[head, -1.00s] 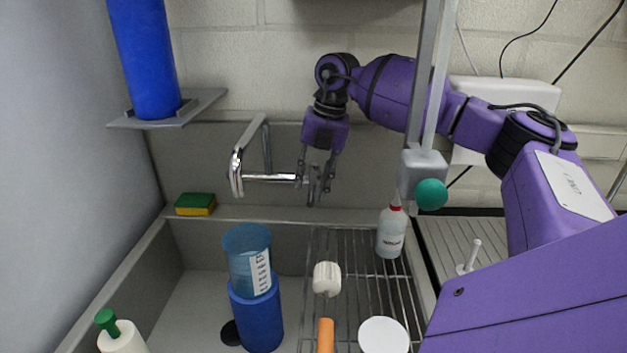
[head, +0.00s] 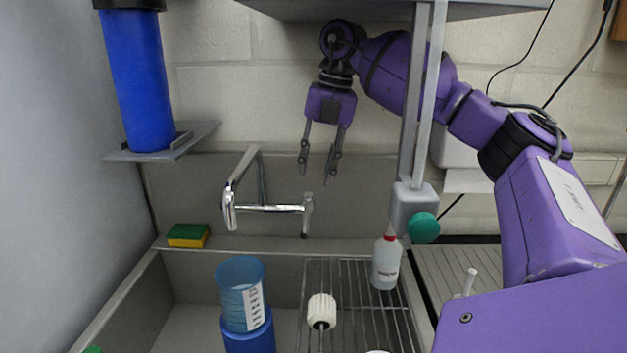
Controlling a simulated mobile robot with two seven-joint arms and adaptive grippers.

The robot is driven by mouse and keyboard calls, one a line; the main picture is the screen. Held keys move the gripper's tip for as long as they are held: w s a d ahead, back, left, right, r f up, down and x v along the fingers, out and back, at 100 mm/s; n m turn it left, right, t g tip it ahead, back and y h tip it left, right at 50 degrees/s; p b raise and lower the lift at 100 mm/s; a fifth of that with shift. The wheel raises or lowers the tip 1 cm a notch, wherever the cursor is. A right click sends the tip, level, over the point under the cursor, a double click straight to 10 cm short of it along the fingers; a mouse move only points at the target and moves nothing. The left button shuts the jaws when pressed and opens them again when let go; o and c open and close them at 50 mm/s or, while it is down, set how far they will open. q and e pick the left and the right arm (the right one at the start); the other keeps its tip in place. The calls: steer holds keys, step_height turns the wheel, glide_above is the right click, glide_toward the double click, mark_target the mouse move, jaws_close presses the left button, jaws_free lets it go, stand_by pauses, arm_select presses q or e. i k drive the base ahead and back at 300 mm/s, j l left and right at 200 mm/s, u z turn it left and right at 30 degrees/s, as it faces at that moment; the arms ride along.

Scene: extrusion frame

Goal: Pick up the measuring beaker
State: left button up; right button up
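The measuring beaker (head: 236,297) is translucent blue with a white scale label. It stands upright on top of a blue cylinder (head: 250,340) in the sink. My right gripper (head: 317,174) hangs in front of the back wall, fingers pointing down and spread apart, with nothing between them. It is above and to the right of the beaker, well apart from it. My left gripper is not in the view.
A chrome faucet (head: 270,208) stands between the gripper and the beaker in the picture. A wire rack (head: 345,273) holds a white bottle (head: 386,264) and a white-headed brush (head: 321,311). A sponge (head: 188,235) lies on the sink ledge. A metal post (head: 419,120) stands right of the gripper.

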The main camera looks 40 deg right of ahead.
mark_target(240, 280)
steer(key=k+j, duration=1.15)
steer(key=j, duration=0.25)
